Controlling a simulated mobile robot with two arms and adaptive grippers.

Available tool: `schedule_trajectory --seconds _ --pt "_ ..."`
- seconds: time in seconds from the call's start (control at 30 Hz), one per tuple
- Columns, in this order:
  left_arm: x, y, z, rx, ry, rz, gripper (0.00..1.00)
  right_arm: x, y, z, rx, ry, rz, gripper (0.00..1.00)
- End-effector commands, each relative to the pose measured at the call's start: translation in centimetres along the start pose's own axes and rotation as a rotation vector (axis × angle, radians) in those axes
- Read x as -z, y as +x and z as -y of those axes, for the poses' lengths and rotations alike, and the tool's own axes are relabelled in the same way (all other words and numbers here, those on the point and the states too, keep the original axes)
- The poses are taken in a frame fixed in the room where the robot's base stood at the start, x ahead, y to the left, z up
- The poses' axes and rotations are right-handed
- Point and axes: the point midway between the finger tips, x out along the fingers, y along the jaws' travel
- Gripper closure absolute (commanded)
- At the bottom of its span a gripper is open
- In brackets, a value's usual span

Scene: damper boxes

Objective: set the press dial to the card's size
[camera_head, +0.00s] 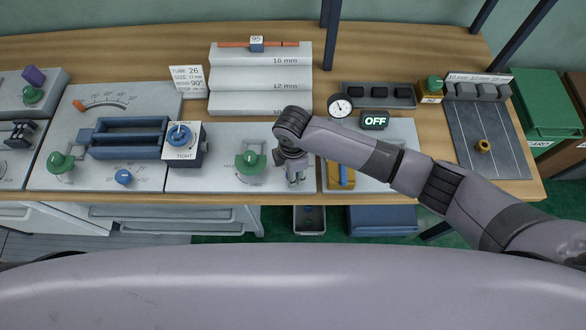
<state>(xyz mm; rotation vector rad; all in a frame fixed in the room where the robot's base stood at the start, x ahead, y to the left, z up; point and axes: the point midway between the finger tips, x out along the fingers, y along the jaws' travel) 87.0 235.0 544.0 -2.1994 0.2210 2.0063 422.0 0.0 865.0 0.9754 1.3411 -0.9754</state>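The white card (189,80) stands at the back of the bench. It reads tube 26 and a size that looks like 12 mm, with 90° below. A green dial knob (250,163) with scale marks under it sits on the grey front panel; it appears to be the press dial, but its setting is too small to read. My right gripper (295,178) points down just right of this knob, apart from it. The forearm partly hides the gripper, and its finger opening is unclear. My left gripper is out of view.
A blue-knobbed box marked TIGHT (182,153) stands left of the green knob. A stepped rack (260,80) with mm labels stands behind. A gauge (340,106) and an OFF display (374,121) are at right. A yellow block (340,178) lies right of my gripper.

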Motion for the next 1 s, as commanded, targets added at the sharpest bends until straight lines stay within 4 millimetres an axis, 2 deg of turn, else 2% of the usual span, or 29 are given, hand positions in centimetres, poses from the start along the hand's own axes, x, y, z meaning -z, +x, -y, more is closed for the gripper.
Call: schedule_trajectory --seconds 0.27,0.63,0.77,1.0 --pt "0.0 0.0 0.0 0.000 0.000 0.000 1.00 0.0 0.0 0.0 0.000 -0.001 0.000 0.45" --pt "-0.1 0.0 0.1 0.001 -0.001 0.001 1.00 0.0 -0.5 -0.1 -0.001 -0.001 -0.001 0.45" --pt "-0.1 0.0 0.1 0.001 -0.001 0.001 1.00 0.1 -2.4 -0.1 -0.004 -0.003 -0.002 0.45" --pt "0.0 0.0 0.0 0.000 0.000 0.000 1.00 0.0 -7.6 -0.1 -0.005 -0.002 -0.001 0.45"
